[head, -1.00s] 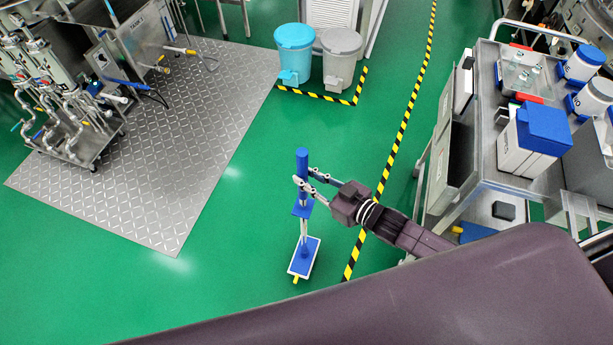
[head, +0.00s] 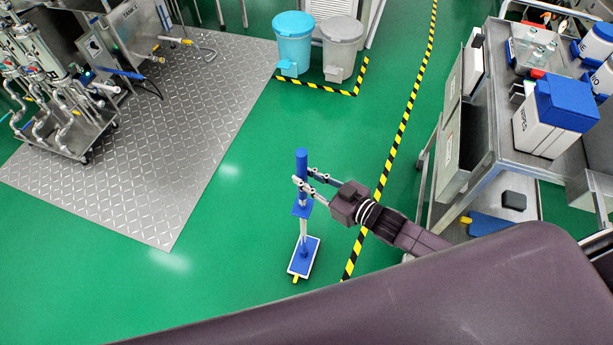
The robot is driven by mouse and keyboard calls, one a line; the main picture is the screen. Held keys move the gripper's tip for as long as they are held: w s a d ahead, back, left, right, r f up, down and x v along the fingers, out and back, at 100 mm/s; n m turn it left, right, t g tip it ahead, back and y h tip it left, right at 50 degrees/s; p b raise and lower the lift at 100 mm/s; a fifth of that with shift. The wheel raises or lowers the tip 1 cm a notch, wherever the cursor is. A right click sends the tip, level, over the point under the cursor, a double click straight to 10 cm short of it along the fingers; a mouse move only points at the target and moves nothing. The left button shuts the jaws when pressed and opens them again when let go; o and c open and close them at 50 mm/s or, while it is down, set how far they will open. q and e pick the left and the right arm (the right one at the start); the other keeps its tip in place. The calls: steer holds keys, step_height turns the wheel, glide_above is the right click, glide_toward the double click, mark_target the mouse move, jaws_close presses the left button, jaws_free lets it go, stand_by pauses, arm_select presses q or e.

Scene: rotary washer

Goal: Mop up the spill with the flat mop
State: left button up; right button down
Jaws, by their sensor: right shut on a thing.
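The flat mop stands upright, with a blue grip (head: 301,163) at the top and a flat blue and white head (head: 304,257) at the bottom. A small yellow part shows at the head's front edge. My right gripper (head: 301,183) is shut on the mop's upper handle, between the blue grip and a blue collar. I cannot tell whether the mop head touches the floor. No spill is visible; bright patches on the green floor look like light reflections. My left gripper is not in view.
A steel cart (head: 500,140) with boxes and jars stands at right. A blue bin (head: 293,40) and a grey bin (head: 341,45) stand at the back. Diamond plate (head: 170,130) and a piping cart (head: 60,125) lie left. Green floor (head: 200,270) around the mop is open.

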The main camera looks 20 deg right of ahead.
steer(key=shift+f+b, duration=0.7)
stand_by(0.6)
steer(key=shift+s+d+r, duration=0.1)
steer(key=shift+s+d, duration=0.15)
steer(key=shift+d, duration=0.15)
steer(key=shift+s+d+f, duration=0.35)
steer(key=shift+d, duration=0.1)
steer(key=shift+s+d+p, duration=0.1)
steer(key=shift+p, duration=0.2)
steer(key=shift+s+d, duration=0.25)
steer(key=shift+d, duration=0.1)
